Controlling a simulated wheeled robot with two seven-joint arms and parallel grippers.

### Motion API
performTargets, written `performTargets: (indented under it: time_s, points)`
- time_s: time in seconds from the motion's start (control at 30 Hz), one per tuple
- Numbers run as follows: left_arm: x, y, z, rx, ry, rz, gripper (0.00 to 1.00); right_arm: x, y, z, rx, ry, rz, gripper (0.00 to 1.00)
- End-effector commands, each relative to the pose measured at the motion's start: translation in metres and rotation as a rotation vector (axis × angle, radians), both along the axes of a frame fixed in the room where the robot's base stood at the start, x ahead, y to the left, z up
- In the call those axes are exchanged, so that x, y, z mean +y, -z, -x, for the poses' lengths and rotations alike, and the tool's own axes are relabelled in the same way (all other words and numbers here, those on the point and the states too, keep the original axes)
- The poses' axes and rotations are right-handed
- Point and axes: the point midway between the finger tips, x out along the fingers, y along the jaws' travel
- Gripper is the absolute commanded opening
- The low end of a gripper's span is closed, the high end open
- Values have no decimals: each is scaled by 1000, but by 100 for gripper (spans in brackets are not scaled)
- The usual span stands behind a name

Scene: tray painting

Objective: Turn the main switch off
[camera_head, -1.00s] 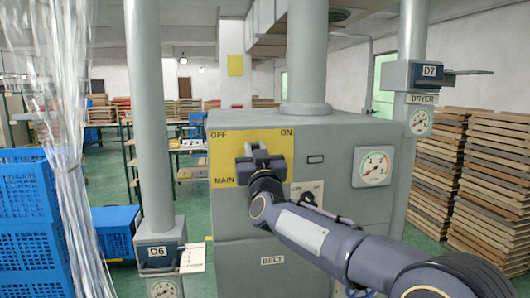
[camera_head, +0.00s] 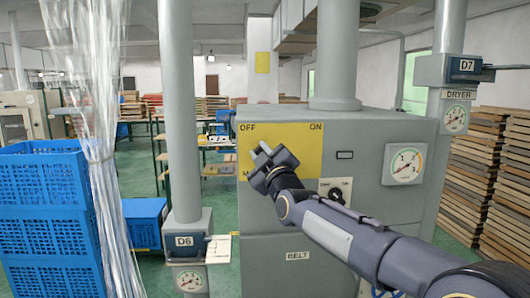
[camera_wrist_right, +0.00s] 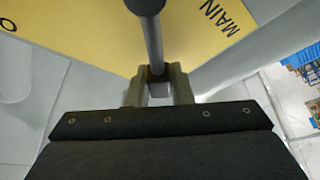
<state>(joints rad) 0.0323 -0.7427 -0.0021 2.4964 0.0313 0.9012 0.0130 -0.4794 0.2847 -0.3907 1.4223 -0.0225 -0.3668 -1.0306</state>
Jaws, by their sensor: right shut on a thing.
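The main switch's yellow plate (camera_head: 305,155) is on the front of a grey cabinet, with OFF at its upper left and ON at its upper right. The MAIN label is mostly hidden behind my right gripper in the head view, and reads clearly on the plate in the right wrist view (camera_wrist_right: 190,40). My right gripper (camera_head: 265,153) is at the plate's left half, below OFF, tilted to the left. In the right wrist view it is shut on the dark grey switch lever (camera_wrist_right: 154,40). My left gripper is not in view.
The grey cabinet (camera_head: 350,135) carries a round gauge (camera_head: 404,163) and a small selector (camera_head: 335,190) close to my right arm. Post D6 (camera_head: 184,130) stands left of it, post D7 at right. Blue crates (camera_head: 45,210) and a clear curtain are at far left.

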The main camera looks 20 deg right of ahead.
Motion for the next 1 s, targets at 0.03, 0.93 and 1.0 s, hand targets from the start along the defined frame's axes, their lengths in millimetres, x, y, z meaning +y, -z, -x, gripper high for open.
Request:
performTargets:
  time_s: [0.03, 0.93, 1.0]
  points:
    - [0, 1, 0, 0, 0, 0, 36, 1, 1, 0, 4, -2, 10, 0]
    - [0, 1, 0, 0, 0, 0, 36, 2, 3, -1, 10, -1, 38, 42]
    - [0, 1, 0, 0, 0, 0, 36, 2, 3, -1, 9, 0, 37, 42]
